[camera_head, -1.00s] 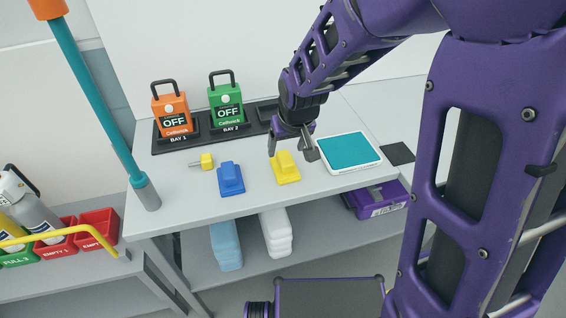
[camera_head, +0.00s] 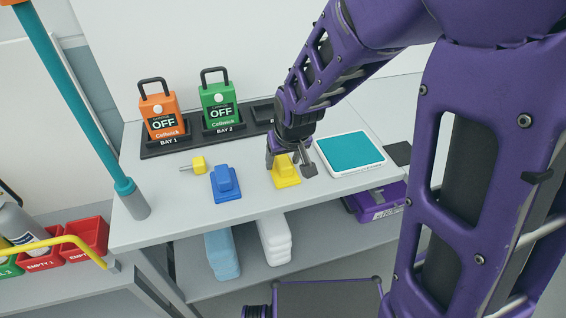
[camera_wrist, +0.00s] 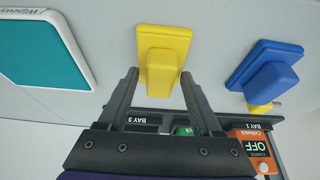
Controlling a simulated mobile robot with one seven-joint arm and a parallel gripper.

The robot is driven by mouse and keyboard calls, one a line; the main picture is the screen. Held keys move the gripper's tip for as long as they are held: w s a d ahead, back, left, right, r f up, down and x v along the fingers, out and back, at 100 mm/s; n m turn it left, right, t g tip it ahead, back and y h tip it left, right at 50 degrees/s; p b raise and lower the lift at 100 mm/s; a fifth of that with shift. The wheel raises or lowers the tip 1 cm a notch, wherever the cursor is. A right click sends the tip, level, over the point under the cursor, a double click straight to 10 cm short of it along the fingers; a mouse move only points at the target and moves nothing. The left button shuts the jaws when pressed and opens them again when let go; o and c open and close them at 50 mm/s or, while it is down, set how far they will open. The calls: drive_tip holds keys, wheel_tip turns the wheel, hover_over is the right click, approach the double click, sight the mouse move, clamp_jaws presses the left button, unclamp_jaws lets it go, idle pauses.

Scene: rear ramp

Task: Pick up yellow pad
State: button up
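The yellow pad (camera_head: 286,172) lies on the grey bench top, a flat base with a raised block handle. In the wrist view the yellow pad (camera_wrist: 163,55) is just beyond my fingertips, with its raised handle partly between them. My gripper (camera_head: 291,170) is open, with one finger on each side of the pad in the head view. The wrist view shows my gripper (camera_wrist: 160,80) with its two fingers spread and a gap between each finger and the handle. Nothing is held.
A blue pad (camera_head: 226,184) and a small yellow part (camera_head: 199,164) lie to the left. A white-framed teal panel (camera_head: 349,154) lies close on the right. Orange (camera_head: 163,113) and green (camera_head: 220,104) units stand in a dark dock (camera_head: 186,140) behind. A teal pole (camera_head: 75,100) rises at the left.

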sight(283, 159)
drive_tip(key=shift+c, duration=1.2)
drive_tip(key=shift+r, duration=0.1)
wheel_tip(283, 159, up, 10)
drive_tip(key=shift+f+p, duration=0.1)
drive_tip(key=shift+p, duration=0.9)
